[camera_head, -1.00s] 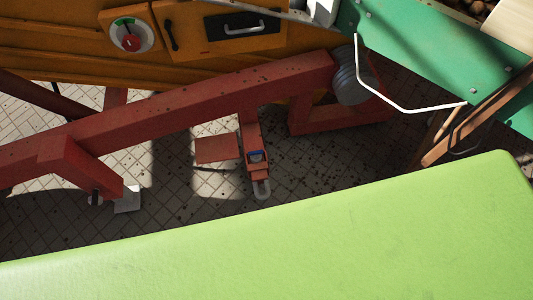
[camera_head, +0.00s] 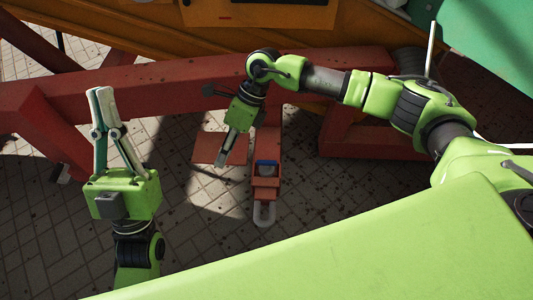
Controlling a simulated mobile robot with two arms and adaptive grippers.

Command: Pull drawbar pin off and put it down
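The red drawbar (camera_head: 267,140) points toward me, with a grey ring (camera_head: 264,213) at its near end. A small blue part (camera_head: 266,163), which may be the drawbar pin, sits in the red housing behind the ring. My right gripper (camera_head: 221,161) points down just left of the housing, apart from it, above a red plate. It is seen side-on, so its finger gap does not show. My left gripper (camera_head: 100,91) points away from me at the left, far from the drawbar. Its fingertips look close together and hold nothing visible.
The flat red plate (camera_head: 219,149) lies left of the drawbar. A long red beam (camera_head: 150,97) crosses behind it, with an orange machine (camera_head: 155,33) beyond. A green panel (camera_head: 500,40) is at upper right. Tiled floor (camera_head: 330,192) lies open right of the ring.

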